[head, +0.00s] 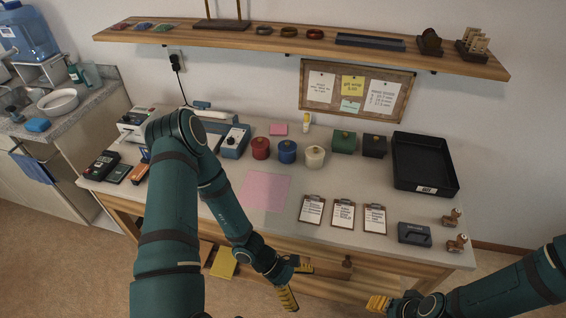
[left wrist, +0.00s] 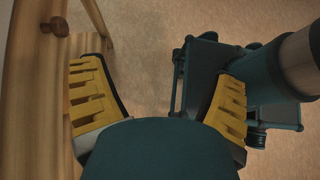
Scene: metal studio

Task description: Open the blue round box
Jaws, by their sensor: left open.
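The blue round box (head: 287,151) stands on the table between a red round box (head: 260,148) and a cream round box (head: 314,156). It has a lid with a small light knob and looks closed. My left gripper (head: 296,283) is open and empty, low at the table's front edge, well away from the box. In the left wrist view its yellow fingers (left wrist: 160,105) are spread apart over the floor. My right gripper (head: 379,303) shows only in part at the lower right of the head view; its yellow finger pads are visible, but its opening is unclear.
Green (head: 344,142) and black (head: 374,146) boxes and a black tray (head: 452,190) stand right of the round boxes. Several clipboards (head: 343,214) lie in front. A pink sheet (head: 265,191) lies mid-table. A wooden shelf (head: 270,38) hangs above the back.

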